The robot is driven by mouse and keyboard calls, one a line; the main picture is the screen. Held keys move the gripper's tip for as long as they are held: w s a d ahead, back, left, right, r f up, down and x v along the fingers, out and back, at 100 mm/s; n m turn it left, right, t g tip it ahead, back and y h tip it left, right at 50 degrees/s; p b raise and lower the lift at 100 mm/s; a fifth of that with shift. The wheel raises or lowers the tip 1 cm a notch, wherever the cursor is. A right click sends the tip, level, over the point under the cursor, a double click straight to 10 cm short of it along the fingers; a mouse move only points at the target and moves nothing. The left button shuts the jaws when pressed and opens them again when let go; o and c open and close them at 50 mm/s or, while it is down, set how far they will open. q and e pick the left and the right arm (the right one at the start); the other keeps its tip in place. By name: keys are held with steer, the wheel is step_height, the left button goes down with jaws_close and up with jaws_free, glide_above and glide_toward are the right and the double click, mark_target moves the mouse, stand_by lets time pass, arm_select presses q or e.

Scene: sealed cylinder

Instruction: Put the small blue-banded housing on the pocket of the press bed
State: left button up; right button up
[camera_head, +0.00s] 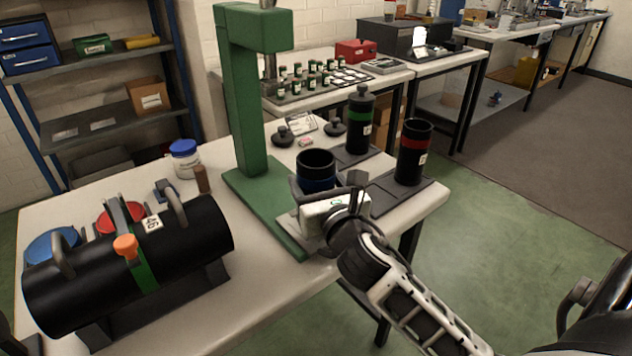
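The small blue-banded housing (316,168) is a short, dark, open-topped cup with a blue band, upright just right of the green press column. My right gripper (316,190) reaches in from the lower right. Its fingers lie along the lower sides of the housing and look shut on it. Its white body hides the housing's underside, so I cannot tell whether it touches anything below. The green press (246,100) stands on a flat green bed (262,208), left of the housing. Its pocket is not visible behind my gripper.
A large black cylinder (130,262) lies in a cradle at left. Dark knobbed lids (283,137) and a white jar (185,160) sit farther back.

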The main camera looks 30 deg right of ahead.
steer(key=o, duration=0.3)
steer(key=shift+r, duration=0.25)
steer(key=b+v, duration=0.1)
steer(key=v, duration=1.1)
steer(key=shift+s, duration=0.1)
